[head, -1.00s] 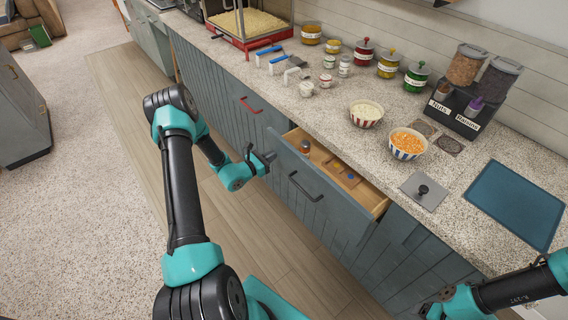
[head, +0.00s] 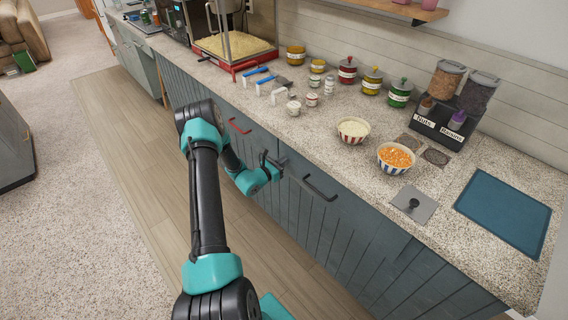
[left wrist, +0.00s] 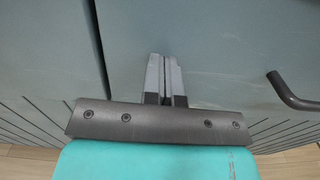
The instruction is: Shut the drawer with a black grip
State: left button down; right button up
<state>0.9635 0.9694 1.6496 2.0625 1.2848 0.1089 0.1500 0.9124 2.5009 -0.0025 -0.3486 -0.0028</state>
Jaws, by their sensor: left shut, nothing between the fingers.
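The drawer (head: 325,213) with the black grip (head: 320,188) sits in the grey-blue counter front, its face about flush with the cabinet; no open interior shows. My left gripper (head: 282,162) is shut and empty at the left part of the drawer front, left of the black grip. In the left wrist view the shut fingers (left wrist: 166,72) point at the drawer front (left wrist: 230,50), touching it or very near; I cannot tell which. The black grip (left wrist: 293,96) shows at the right there, clear of the fingers. My right gripper is out of view.
A drawer with a red grip (head: 239,126) is to the left, behind my left arm. The counter above holds bowls, jars, a popcorn machine (head: 236,47), a grey lid (head: 414,204) and a blue mat (head: 504,210). The wooden floor strip (head: 130,150) is clear.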

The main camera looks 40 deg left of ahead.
pick_arm(q)
jog(key=shift+w+a+r, duration=0.1)
jog(key=shift+w, duration=0.1)
jog(key=s, duration=1.4)
jog(key=shift+s+a, duration=0.2)
